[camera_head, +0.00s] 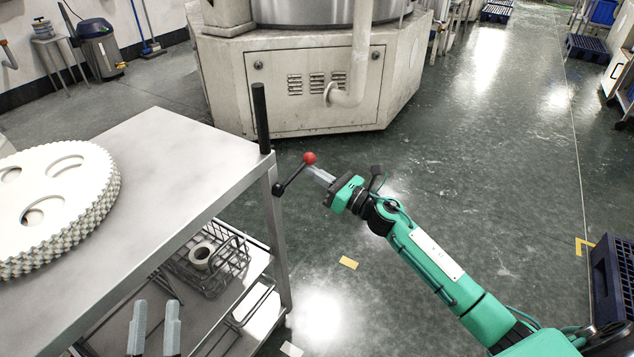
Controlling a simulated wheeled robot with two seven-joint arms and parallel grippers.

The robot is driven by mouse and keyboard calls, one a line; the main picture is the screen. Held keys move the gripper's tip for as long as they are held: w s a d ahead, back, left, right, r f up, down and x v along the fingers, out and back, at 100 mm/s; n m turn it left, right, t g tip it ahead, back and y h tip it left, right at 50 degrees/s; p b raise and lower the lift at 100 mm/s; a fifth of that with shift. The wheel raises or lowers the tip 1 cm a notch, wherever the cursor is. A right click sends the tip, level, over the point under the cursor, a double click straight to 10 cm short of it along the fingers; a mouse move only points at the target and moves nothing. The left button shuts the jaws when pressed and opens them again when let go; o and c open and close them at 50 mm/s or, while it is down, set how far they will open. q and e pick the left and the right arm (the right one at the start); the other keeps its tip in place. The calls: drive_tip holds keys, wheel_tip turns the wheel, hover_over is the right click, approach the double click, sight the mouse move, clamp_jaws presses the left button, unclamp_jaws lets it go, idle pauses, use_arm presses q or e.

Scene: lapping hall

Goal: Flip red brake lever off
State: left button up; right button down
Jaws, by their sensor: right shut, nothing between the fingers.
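The brake lever is a short black arm (291,179) with a red ball knob (309,158) on its end. It is mounted at the right corner post of a grey metal cart and slants up to the right. My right gripper (319,173) is shut and empty, its fingertips right beside the red knob on its lower right side. I cannot tell whether they touch. My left gripper (154,326) shows only its two grey fingers at the bottom left, apart and empty, in front of the cart's lower part.
The cart top (160,150) carries a stack of white toothed discs (55,205). A black upright handle (261,118) rises at its corner. A wire basket (228,262) with a tape roll (201,256) sits below. A large machine (290,85) stands behind. The floor to the right is mostly clear.

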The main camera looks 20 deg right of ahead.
use_arm(q)
drive_tip(key=shift+s+a+r+t, duration=0.1)
drive_tip(key=shift+a+r+t, duration=0.1)
drive_tip(key=shift+r+t, duration=0.4)
use_arm(e)
drive_tip(key=shift+r+n, duration=0.2)
drive_tip(key=shift+n, duration=0.1)
